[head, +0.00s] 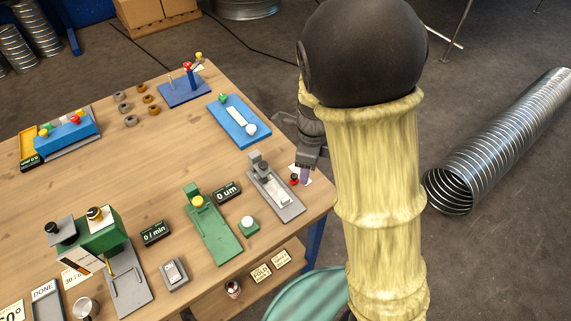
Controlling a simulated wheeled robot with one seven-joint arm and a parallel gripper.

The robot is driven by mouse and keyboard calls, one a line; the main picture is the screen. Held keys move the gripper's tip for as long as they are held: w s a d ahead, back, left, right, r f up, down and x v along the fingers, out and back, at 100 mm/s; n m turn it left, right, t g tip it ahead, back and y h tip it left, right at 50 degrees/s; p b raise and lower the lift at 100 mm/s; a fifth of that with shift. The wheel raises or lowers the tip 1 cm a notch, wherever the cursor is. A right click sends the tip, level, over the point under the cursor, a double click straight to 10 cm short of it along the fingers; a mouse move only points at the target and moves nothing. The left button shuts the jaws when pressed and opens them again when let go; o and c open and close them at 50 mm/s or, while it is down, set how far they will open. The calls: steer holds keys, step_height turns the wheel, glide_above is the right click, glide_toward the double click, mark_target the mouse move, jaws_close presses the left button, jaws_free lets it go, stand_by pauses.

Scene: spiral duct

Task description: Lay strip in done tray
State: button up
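The done tray (46,308) is a narrow grey tray at the bottom left of the head view, with a white DONE label (43,290) at its far end. My gripper (306,174) is at the table's right edge, far from the tray, beside a grey clamp fixture (275,194). My arm's yellow sleeve stands just right of it. A small purple piece shows at the fingertips; whether it is held is unclear. The fingers are too small to tell open from shut. I cannot make out the strip for sure.
A green gauge stand (208,226) and a green-and-grey machine (100,236) stand between my gripper and the tray. A blue board (240,133) with a white piece lies farther back. The table's left middle is clear. A spiral duct (500,135) lies on the floor.

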mark_target(286, 199)
steer(key=w+a+f+m+b, duration=0.1)
steer(key=w+a+f+m, duration=0.1)
steer(key=a+m, duration=0.3)
steer(key=w+m, duration=0.1)
steer(key=m, duration=0.1)
steer(key=shift+a+f+m, duration=0.2)
steer(key=shift+m, duration=0.2)
step_height(286, 199, down, 17)
steer(key=shift+f+b, duration=0.2)
steer(key=shift+b, duration=0.25)
steer(key=shift+c, duration=0.2)
steer(key=c, duration=1.1)
steer(key=shift+o, duration=1.3)
steer(key=shift+c, duration=0.8)
steer(key=shift+s+d+r+b, duration=0.1)
steer(key=shift+s+d+b, duration=0.2)
steer(key=shift+s+d, duration=0.35)
steer(key=shift+s+d+r+b, duration=0.1)
steer(key=shift+s+d+b, duration=0.25)
steer(key=shift+s, duration=0.5)
steer(key=shift+s+d+b, duration=0.2)
steer(key=shift+s+d, duration=0.35)
steer(key=shift+s, duration=0.2)
